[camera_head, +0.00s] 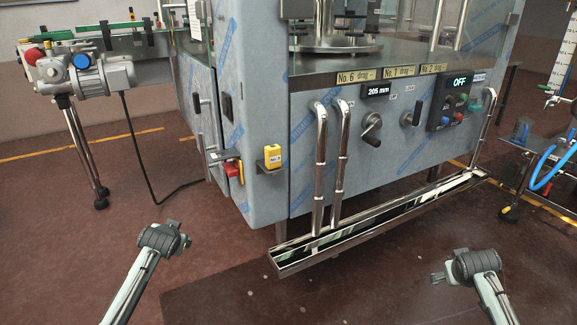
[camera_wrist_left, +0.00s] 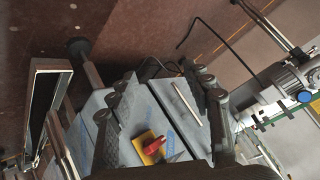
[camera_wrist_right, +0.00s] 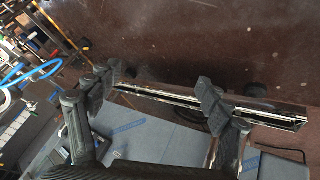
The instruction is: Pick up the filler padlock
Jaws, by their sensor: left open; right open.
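A yellow block with a dark label (camera_head: 273,157) sits on a small bracket at the machine's front corner, in the head view. It looks like the padlock, but I cannot make out a shackle. Left of it on the side panel is a red handle on yellow (camera_head: 232,170); a red part on a yellow plate (camera_wrist_left: 155,145) shows in the left wrist view. My left gripper (camera_head: 186,241) is open and empty, low and in front of the machine, left of the yellow block. My right gripper (camera_head: 436,278) is open and empty at lower right, far from the block.
The filler machine (camera_head: 260,80) fills the middle. A metal drip tray (camera_head: 390,215) and bent steel handrails (camera_head: 319,165) stand out from its front. A conveyor with a motor (camera_head: 85,75) is at left, and a cart with a blue hose (camera_head: 545,165) is at right. The near floor is clear.

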